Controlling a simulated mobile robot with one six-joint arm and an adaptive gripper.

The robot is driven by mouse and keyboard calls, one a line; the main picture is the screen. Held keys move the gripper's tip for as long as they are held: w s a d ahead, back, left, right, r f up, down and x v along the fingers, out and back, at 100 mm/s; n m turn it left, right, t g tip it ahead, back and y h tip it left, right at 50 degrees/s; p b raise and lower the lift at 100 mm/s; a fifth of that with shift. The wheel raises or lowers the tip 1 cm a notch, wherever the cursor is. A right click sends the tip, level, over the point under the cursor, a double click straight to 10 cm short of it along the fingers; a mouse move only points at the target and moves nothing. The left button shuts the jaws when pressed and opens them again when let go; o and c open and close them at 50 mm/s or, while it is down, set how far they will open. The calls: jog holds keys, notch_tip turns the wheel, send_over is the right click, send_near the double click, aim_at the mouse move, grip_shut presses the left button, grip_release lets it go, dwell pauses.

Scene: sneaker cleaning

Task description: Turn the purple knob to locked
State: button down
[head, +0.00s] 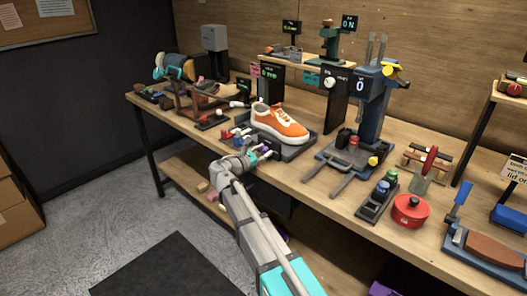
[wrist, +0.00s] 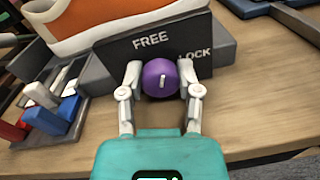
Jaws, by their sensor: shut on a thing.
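The purple knob (wrist: 160,78) sits on the front of a dark panel (wrist: 120,52) marked FREE at the top and LOCK to the right. The white mark on the knob points up, slightly right, towards the FREE side. My gripper (wrist: 161,80) is shut on the knob, one finger on each side of it. In the head view my gripper (head: 262,158) reaches the front of the dark sneaker stand (head: 290,153). An orange and white sneaker (head: 280,125) rests on the stand, and its sole shows in the wrist view (wrist: 120,32).
A press-like stand (head: 372,105) is to the right of the sneaker. A red pot (head: 410,211) stands further right. Bare wooden bench lies before the panel.

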jog(key=m, duration=1.2)
jog(key=shift+m+y, duration=0.4)
jog(key=shift+d, duration=0.1)
jog(key=shift+c, duration=1.5)
grip_release()
